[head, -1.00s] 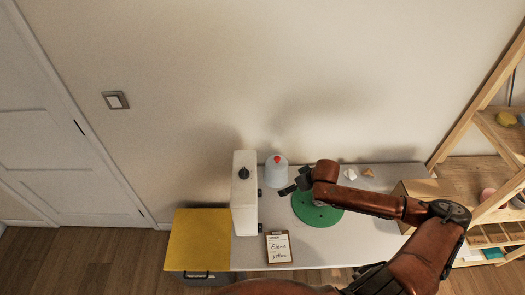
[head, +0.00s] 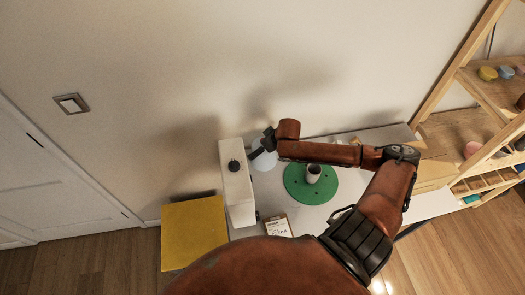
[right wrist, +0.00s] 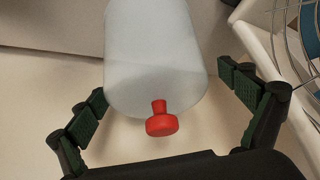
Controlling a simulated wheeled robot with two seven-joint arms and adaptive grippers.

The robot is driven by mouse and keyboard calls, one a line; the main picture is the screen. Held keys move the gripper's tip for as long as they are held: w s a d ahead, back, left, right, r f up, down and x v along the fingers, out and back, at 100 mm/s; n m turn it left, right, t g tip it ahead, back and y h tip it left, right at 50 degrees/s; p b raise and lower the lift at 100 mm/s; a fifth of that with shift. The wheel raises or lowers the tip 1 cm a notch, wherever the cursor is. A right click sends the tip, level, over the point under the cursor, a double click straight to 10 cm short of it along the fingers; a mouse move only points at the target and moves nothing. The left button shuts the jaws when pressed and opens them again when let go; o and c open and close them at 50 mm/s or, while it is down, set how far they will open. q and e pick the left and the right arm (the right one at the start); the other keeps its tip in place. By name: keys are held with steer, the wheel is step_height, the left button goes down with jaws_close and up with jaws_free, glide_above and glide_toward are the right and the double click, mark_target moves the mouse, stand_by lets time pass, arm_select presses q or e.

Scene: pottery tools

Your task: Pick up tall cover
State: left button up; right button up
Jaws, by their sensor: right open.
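The tall cover (head: 266,163) is a pale, rounded dome standing beside the white box on the table, partly hidden by my right gripper in the head view. In the right wrist view the cover (right wrist: 155,60) fills the upper middle, with its red knob (right wrist: 161,122) toward the camera. My right gripper (head: 262,146) is over the cover. In the right wrist view its open fingers (right wrist: 160,92) lie on either side of the cover, with a visible gap at the lower left and right. My left gripper is not in view.
A tall white box (head: 237,185) with a black knob stands just left of the cover. A clipboard (head: 278,225) lies in front, a yellow panel (head: 193,232) at left, wooden shelves (head: 480,110) at right.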

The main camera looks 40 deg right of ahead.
steer(key=x, duration=0.3)
steer(key=shift+w+d+f, duration=0.15)
steer(key=shift+w+f, duration=0.1)
steer(key=shift+w, duration=0.05)
steer(key=shift+c, duration=0.5)
steer(key=c, duration=1.2)
steer(key=shift+o, duration=0.2)
steer(key=shift+r, duration=0.1)
